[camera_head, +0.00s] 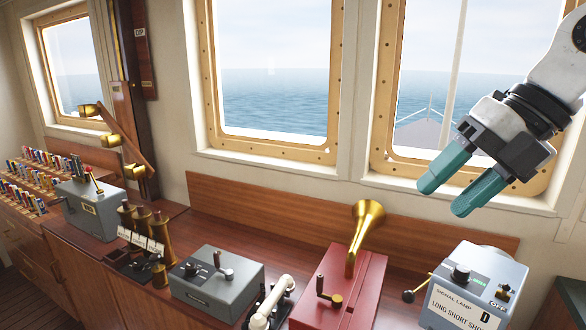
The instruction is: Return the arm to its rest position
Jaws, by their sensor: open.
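My gripper (441,199) is in the upper right of the head view, at the end of my white and black arm. Its two teal fingers point down and to the left and stand apart, with nothing between them. It hangs in the air in front of the right window, above the wooden counter (300,232). It appears to touch nothing. The upper part of my arm runs out of view at the top right corner.
Below are a grey signal lamp box (470,285), a red box (345,285) with a brass horn (366,222), a white handset (272,303) and a grey lever box (217,281). Brass tubes (145,232), another grey box (88,207) and racks of colored pieces (35,178) stand left.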

